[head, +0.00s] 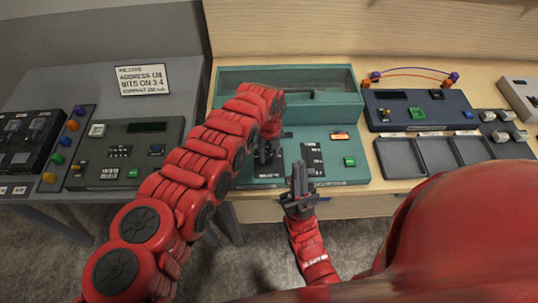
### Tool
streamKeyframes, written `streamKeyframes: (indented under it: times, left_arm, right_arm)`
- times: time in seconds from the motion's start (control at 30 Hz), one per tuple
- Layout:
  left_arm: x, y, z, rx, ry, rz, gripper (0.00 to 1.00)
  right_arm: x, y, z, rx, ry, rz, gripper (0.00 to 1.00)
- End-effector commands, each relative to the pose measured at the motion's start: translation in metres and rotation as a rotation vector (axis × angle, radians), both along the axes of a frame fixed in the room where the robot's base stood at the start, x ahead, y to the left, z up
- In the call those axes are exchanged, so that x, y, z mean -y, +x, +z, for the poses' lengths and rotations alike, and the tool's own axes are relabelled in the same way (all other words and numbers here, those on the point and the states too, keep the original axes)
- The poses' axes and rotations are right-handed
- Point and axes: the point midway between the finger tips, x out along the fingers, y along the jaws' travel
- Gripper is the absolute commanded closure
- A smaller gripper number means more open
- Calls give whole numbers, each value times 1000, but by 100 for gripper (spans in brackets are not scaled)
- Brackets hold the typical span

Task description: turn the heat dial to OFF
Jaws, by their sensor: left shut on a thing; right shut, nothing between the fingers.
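The teal console (330,178) stands at the front edge of the wooden bench, with a clear-lidded box at its back. My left gripper (266,158) points down at the left part of its front panel, above a small black label. It is shut on what appears to be the heat dial, which the fingers and my arm hide; its pointer setting cannot be read. My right gripper (299,178) is shut and empty, in front of the panel beside a black scale plate (312,158).
An orange switch (340,136) and a green button (349,161) sit on the panel's right side. A dark console (418,110) with cables behind it and grey trays (437,155) stand to the right. A grey console (125,150) stands left.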

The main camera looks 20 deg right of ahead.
Motion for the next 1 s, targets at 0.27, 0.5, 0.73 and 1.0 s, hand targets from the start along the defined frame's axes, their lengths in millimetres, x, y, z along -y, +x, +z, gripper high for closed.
streamKeyframes:
  times: [0.27,0.5,0.73,1.0]
  left_arm:
    - [-1,2,-8,4,-2,196,100]
    - [0,1,-6,3,-2,421,100]
    - [0,0,-6,2,1,641,100]
    - [0,0,-6,1,-1,897,100]
  right_arm:
    - [0,0,-48,0,0,0,100]
    - [0,0,-73,0,0,0,100]
    - [0,0,-94,0,0,0,100]
    - [0,0,-119,0,0,0,100]
